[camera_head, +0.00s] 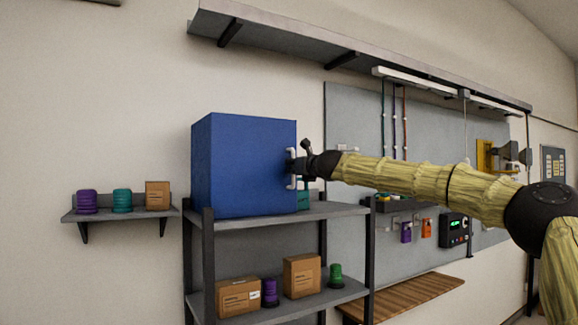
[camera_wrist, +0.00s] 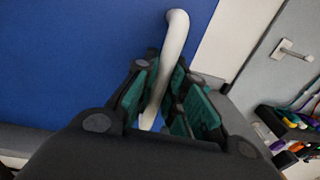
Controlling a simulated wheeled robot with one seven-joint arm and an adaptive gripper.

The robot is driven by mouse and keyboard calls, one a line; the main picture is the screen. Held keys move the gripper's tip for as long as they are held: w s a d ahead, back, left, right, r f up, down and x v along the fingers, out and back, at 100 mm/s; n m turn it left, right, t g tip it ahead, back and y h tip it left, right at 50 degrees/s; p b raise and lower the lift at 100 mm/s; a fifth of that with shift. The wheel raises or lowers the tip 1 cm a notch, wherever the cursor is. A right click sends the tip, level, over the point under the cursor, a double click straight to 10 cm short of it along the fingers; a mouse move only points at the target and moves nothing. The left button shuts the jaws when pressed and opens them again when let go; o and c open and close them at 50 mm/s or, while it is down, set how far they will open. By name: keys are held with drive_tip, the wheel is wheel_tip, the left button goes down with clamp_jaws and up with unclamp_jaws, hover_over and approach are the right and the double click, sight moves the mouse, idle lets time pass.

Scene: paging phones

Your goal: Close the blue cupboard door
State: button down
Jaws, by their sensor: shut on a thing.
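The blue cupboard (camera_head: 245,168) stands on the upper shelf of a dark metal rack. Its door (camera_wrist: 70,60) fills the left of the wrist view as a flat blue surface. A white bar handle (camera_head: 292,180) is near the right edge of the blue front; it also shows in the wrist view (camera_wrist: 176,38). My gripper (camera_head: 296,167) reaches in from the right and is shut on the handle. In the wrist view the green-padded fingers (camera_wrist: 165,95) lie either side of the bar. I cannot tell how far the door stands from its frame.
The rack's upper shelf (camera_head: 335,212) has bare room right of the cupboard, with a teal item (camera_head: 303,200) close beside it. Boxes (camera_head: 301,275) and cans sit on the lower shelf. A small wall shelf (camera_head: 120,214) is at left. A long shelf (camera_head: 290,45) hangs above.

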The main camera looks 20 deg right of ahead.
drive_tip(key=shift+d+r, duration=0.1)
drive_tip(key=shift+r, duration=0.15)
drive_tip(key=c, duration=1.8)
unclamp_jaws()
drive_tip(key=shift+o, duration=0.4)
drive_tip(key=shift+w+f, duration=0.3)
drive_tip(key=shift+w, duration=0.15)
drive_tip(key=shift+s, duration=0.4)
drive_tip(key=s+d, duration=0.1)
drive_tip(key=s, duration=1)
drive_tip(key=shift+d, duration=0.35)
